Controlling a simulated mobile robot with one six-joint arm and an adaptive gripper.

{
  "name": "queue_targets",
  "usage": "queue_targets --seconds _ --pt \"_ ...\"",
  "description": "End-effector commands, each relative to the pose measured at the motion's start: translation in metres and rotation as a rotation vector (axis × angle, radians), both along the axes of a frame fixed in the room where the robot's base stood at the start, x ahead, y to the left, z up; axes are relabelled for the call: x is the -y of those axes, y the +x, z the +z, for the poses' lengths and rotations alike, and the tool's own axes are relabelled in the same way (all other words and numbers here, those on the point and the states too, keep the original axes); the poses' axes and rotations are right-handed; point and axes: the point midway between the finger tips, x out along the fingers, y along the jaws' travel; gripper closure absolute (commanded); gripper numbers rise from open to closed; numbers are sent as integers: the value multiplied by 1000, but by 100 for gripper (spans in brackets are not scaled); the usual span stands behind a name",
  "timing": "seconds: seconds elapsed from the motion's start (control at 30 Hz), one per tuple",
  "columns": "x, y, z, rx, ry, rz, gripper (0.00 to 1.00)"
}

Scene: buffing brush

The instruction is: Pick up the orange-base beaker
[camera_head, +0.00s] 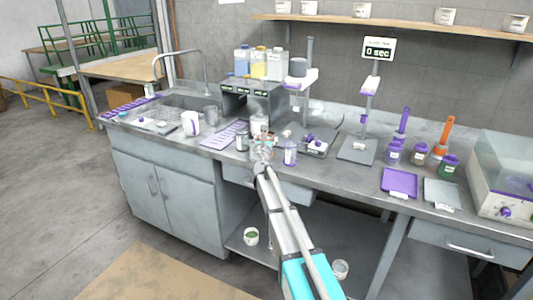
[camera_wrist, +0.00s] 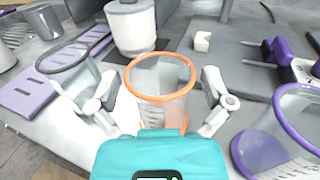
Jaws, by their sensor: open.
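The orange-base beaker (camera_wrist: 162,79) is clear with an orange rim and stands upright on the bench in the wrist view. My gripper (camera_wrist: 168,106) is open, with one finger on each side of this beaker. The beaker's lower part is partly hidden by my teal gripper body. I cannot tell whether the fingers touch it. In the head view my gripper (camera_head: 262,152) is over the front edge of the bench, and the beaker there is mostly hidden and too small to make out clearly.
A dark-rimmed beaker (camera_wrist: 70,70) stands close on the left and a purple-rimmed beaker (camera_wrist: 285,135) close on the right. A white container (camera_wrist: 131,27) stands behind. A purple mat (camera_head: 225,134) lies left on the bench. A purple tray (camera_head: 399,183) lies to the right.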

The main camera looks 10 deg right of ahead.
Motion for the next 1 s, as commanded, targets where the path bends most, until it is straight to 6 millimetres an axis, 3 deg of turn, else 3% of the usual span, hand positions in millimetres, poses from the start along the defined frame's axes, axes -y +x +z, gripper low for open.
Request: queue_targets --seconds 0.33,0.8,1.0 --pt "0 0 0 0 0 0 0" --pt "0 0 0 0 0 -1 86" --pt "0 0 0 0 0 -1 86"
